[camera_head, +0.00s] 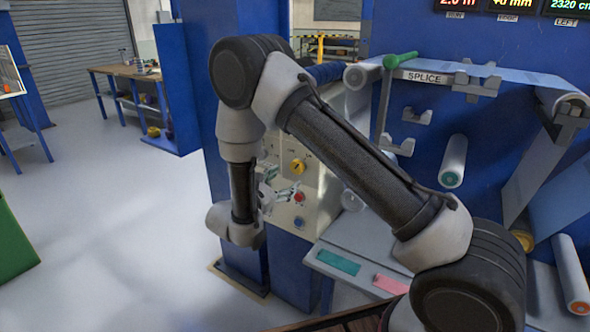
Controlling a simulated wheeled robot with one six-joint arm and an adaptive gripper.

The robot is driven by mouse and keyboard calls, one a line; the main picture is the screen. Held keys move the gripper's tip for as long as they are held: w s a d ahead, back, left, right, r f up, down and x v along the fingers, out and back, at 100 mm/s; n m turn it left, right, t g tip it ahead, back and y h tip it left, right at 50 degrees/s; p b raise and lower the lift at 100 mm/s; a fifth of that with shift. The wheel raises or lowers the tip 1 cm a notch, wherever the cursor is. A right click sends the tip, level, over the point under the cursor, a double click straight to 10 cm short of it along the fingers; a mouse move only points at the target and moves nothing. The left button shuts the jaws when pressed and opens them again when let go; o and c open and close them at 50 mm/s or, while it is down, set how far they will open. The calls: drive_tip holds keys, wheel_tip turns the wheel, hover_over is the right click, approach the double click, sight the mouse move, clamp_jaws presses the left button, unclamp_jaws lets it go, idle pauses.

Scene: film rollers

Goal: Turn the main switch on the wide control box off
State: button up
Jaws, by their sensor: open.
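A cream control box (313,188) is fixed to the blue machine near the picture's middle, partly hidden behind my arm. My gripper (279,190) is open and empty, in front of the box's left part, close to the red control. Whether it touches the box is not clear.
A grey shelf (345,243) with green and pink pads juts out right of the box. A SPLICE bar (424,77), rollers (454,161) and film web fill the right. A workbench (129,72) stands far left. The floor (110,210) at left is clear.

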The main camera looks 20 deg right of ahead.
sight(295, 168)
drive_tip(key=shift+w+r+x, duration=0.1)
drive_tip(key=shift+r+x, duration=0.1)
drive_tip(key=shift+x, duration=1.05)
drive_tip(key=shift+w+r+x, duration=0.1)
drive_tip(key=shift+r+x, duration=0.05)
drive_tip(key=shift+x, duration=1.15)
drive_tip(key=shift+w+r+x, duration=0.1)
drive_tip(key=shift+r+x, duration=0.1)
drive_tip(key=shift+x, duration=1.05)
drive_tip(key=shift+a, duration=0.15)
drive_tip(key=c, duration=1)
